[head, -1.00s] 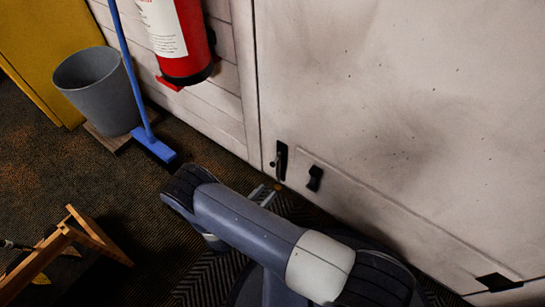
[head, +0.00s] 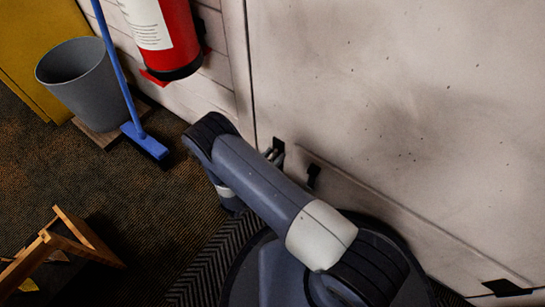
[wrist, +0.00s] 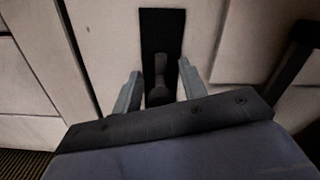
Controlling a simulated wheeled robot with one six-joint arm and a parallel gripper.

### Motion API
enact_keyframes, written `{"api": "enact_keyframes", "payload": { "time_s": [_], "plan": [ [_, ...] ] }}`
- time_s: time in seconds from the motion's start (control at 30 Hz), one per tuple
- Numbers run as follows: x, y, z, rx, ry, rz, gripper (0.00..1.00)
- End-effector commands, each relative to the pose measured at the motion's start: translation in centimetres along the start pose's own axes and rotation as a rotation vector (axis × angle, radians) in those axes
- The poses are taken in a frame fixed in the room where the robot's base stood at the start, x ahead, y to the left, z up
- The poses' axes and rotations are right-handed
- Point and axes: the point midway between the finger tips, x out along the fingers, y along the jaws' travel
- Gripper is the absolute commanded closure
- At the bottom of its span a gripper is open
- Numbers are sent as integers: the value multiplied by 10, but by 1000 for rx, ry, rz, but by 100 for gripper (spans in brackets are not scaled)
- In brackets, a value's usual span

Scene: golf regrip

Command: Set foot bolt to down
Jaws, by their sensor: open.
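The foot bolt (wrist: 162,30) is a black upright plate low on the pale door, with a dark knob (wrist: 160,72) standing out from it. In the head view the bolt (head: 278,145) shows only at its upper part, just past my arm. My gripper (wrist: 159,82) is open, with one grey finger on each side of the knob. The knob sits between the fingers, and I cannot tell whether either finger touches it. The knob's lower end and the bolt's bottom are hidden by the gripper body.
A black catch (head: 313,175) sits on the door right of the bolt. A red fire extinguisher (head: 165,35), a blue broom (head: 145,140) and a grey bin (head: 85,85) stand to the left. A wooden frame (head: 75,240) is at lower left. Dark carpet between is clear.

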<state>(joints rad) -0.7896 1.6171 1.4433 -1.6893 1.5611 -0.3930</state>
Motion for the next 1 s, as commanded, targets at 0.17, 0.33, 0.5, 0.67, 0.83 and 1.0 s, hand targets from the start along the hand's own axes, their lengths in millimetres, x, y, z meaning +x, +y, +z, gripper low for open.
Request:
{"api": "enact_keyframes", "payload": {
  "time_s": [0.17,0.33,0.5,0.67,0.83,1.0],
  "plan": [
    [0,0,0,0,0,0,71],
    [0,0,0,0,0,0,85],
    [0,0,0,0,0,0,99],
    [0,0,0,0,0,0,100],
    [0,0,-1,-1,0,0,100],
    [-1,5,-19,-3,1,0,100]
  ]
}}
